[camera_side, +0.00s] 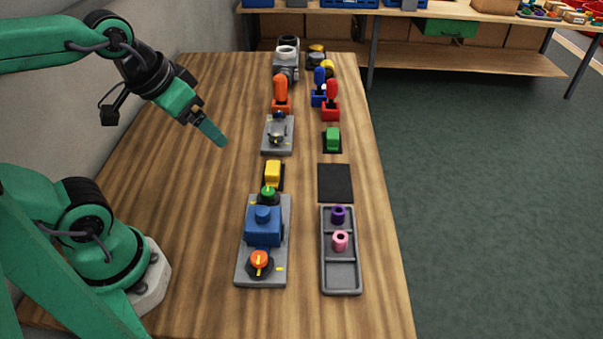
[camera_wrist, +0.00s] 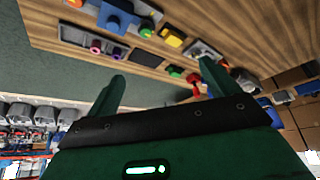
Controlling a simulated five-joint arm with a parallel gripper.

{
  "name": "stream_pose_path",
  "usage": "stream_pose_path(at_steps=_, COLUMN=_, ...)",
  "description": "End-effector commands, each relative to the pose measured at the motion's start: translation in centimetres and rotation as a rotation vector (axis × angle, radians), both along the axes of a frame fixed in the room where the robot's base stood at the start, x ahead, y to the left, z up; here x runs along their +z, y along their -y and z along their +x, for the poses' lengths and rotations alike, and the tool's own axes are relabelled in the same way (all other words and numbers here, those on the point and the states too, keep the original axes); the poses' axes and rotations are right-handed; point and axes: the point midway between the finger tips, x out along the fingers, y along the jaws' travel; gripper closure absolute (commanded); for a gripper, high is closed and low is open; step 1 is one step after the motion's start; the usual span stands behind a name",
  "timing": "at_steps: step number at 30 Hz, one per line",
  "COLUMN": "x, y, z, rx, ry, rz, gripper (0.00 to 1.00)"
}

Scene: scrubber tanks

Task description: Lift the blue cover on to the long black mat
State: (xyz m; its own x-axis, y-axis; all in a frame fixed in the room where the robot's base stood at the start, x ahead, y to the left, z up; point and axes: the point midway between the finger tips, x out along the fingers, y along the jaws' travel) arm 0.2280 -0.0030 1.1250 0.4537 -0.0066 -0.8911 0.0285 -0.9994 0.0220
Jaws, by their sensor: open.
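The blue cover (camera_side: 263,227), a block with a knob on top, sits on a grey plate (camera_side: 244,265) between a green knob (camera_side: 268,193) and an orange knob (camera_side: 260,261). It also shows at the top of the wrist view (camera_wrist: 116,14). A plain black mat (camera_side: 335,183), bare, lies to the right of the plate and also shows in the wrist view (camera_wrist: 146,56). My gripper (camera_side: 217,136) is in the air to the left of the row of objects, well apart from the cover. In the wrist view its fingers (camera_wrist: 162,74) are spread and empty.
A grey tray (camera_side: 341,281) with a purple and a pink piece stands in front of the mat. A yellow block (camera_side: 273,173) and a green block (camera_side: 333,138) sit on small black pads. Orange, blue and red upright handles stand farther back. The table's left side is clear.

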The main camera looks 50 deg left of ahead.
Motion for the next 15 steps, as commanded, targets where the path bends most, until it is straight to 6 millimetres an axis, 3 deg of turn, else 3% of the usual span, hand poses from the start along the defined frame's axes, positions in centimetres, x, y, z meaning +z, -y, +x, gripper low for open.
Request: stream_pose_path(at_steps=15, x=-5.3, y=4.4, z=3.3, rx=0.308, ry=-0.235, rz=-0.154, gripper=0.13)
